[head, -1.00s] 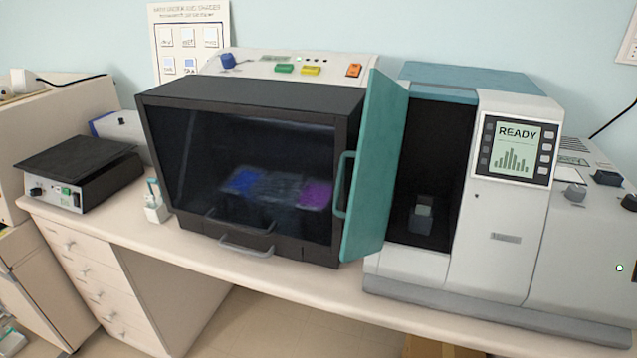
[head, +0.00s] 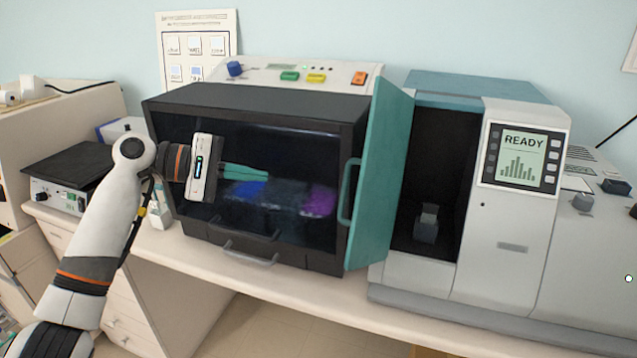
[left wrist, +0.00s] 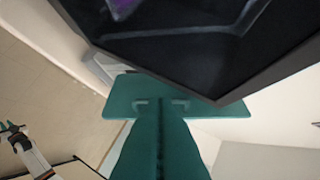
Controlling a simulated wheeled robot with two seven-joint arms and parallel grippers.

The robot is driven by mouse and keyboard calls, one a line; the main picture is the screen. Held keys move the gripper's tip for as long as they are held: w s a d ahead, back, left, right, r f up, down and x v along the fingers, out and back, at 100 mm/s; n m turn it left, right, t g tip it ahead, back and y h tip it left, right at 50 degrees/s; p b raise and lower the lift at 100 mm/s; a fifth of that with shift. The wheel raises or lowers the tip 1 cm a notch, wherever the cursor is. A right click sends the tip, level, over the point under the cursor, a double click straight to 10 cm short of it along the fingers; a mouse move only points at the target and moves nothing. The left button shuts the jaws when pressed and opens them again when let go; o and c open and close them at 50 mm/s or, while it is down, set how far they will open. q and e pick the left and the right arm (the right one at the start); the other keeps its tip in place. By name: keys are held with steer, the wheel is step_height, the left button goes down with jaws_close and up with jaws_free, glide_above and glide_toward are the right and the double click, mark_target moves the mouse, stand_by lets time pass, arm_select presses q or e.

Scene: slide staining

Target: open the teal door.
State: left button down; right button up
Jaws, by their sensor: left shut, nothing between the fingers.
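The teal door (head: 384,180) stands swung out from the front of the white slide machine (head: 505,240), along the left side of its dark bay. Its teal bar handle (head: 347,192) is on the left face. My left gripper (head: 265,173) is shut and empty, in front of the dark cabinet's window, pointing right towards the handle with a gap between. In the left wrist view the shut teal fingers (left wrist: 158,145) point at the door (left wrist: 122,102), and partly cover the handle. My right gripper (left wrist: 12,132) shows small at the lower left; its jaws are unclear.
The black cabinet (head: 255,97) stands directly left of the door, with a grey front handle (head: 250,256) low down. A grey block (head: 427,225) sits inside the machine's bay. The counter's front strip (head: 330,284) is narrow and clear.

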arm_select(q)
steer(key=d+f+p, duration=0.2)
steer(key=d+p, duration=0.3)
steer(key=d, duration=0.8)
steer(key=shift+w, duration=0.2)
